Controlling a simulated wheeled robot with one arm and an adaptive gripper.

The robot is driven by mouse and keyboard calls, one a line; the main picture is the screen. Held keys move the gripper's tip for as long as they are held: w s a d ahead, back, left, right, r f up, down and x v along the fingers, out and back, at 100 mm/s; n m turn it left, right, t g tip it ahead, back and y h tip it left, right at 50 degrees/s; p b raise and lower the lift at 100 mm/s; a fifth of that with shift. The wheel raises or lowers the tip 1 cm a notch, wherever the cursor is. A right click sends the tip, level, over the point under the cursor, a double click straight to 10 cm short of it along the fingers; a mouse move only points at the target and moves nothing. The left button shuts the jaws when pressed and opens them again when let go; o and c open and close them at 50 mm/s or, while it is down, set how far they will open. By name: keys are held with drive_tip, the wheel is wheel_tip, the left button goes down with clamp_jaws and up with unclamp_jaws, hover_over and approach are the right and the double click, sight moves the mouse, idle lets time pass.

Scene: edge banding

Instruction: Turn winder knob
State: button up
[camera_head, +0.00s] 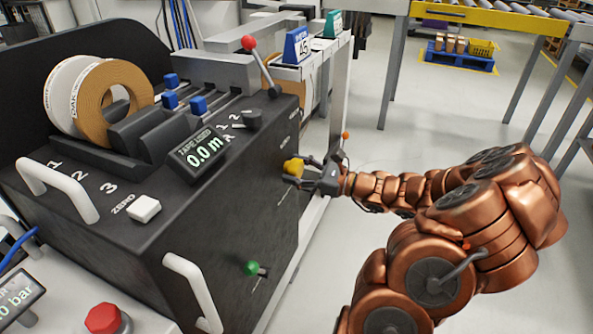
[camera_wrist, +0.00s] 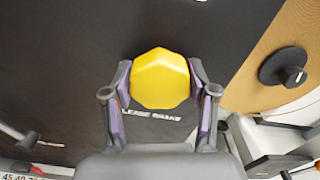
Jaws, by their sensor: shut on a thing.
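A yellow faceted knob (camera_head: 293,166) sticks out of the right side face of the black winder machine (camera_head: 225,215). My gripper (camera_head: 304,175) reaches it from the right, with its fingers around the knob. In the wrist view the yellow knob (camera_wrist: 160,78) sits between the two fingertips of my gripper (camera_wrist: 160,90), one on each side, and they are shut on it. Printed lettering on the black panel shows just below the knob, partly unreadable.
A green-tipped lever (camera_head: 252,268) sits lower on the same face. A red-ball lever (camera_head: 249,43) and a display reading 0.0 m (camera_head: 203,152) are on top. A white handle (camera_head: 193,290) juts out at the front. Open floor lies to the right, beneath my arm.

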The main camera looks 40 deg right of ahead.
drive_tip(key=shift+n+b, duration=0.5)
drive_tip(key=shift+n, duration=1.5)
drive_tip(key=o, duration=1.2)
drive_tip(key=shift+c, duration=0.2)
drive_tip(key=shift+s+d, duration=0.1)
drive_tip(key=v, duration=1.2)
